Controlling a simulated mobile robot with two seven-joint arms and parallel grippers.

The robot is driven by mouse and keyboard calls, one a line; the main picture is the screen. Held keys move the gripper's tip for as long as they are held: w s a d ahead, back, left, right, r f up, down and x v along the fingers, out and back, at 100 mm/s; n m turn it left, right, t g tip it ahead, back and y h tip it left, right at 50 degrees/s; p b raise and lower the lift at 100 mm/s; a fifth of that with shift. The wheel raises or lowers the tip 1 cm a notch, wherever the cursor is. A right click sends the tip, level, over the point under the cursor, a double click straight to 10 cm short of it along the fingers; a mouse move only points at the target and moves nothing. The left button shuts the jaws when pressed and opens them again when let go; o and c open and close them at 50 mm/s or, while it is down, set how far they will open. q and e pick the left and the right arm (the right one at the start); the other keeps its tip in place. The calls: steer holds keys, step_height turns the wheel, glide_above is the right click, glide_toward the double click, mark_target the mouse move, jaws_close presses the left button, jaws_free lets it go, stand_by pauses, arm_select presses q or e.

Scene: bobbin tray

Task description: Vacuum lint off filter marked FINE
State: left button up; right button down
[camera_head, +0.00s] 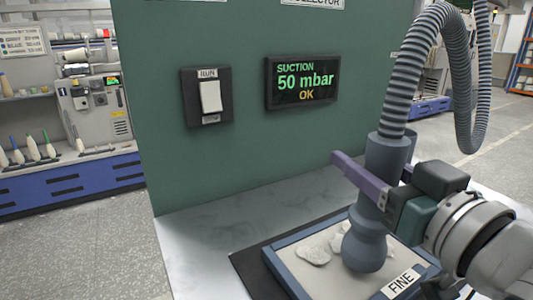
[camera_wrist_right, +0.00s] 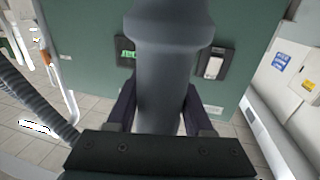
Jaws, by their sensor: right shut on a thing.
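The filter marked FINE (camera_head: 403,281) is a framed panel with a pale face, lying on the metal bench top. White lint clumps (camera_head: 313,251) sit on its face, left of the nozzle. My right gripper (camera_head: 362,187) is shut on the grey suction nozzle (camera_head: 369,242), which hangs upright with its rounded end over the filter. The nozzle also fills the middle of the right wrist view (camera_wrist_right: 168,70). I cannot tell whether the nozzle end touches the filter. The display (camera_head: 302,82) reads SUCTION 50 mbar OK. My left gripper is not in view.
A ribbed hose (camera_head: 412,62) rises from the nozzle and loops to the right. The green panel (camera_head: 235,150) with a RUN switch (camera_head: 210,96) stands behind the bench. The bench top (camera_head: 200,250) is clear left of the filter.

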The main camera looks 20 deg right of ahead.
steer(key=d, duration=0.5)
steer(key=shift+w+d+p, duration=0.35)
stand_by(0.4)
steer(key=shift+a, duration=0.1)
stand_by(0.7)
steer(key=w+a, duration=0.4)
steer(key=a, duration=0.1)
steer(key=shift+a, duration=0.3)
stand_by(0.3)
stand_by(0.8)
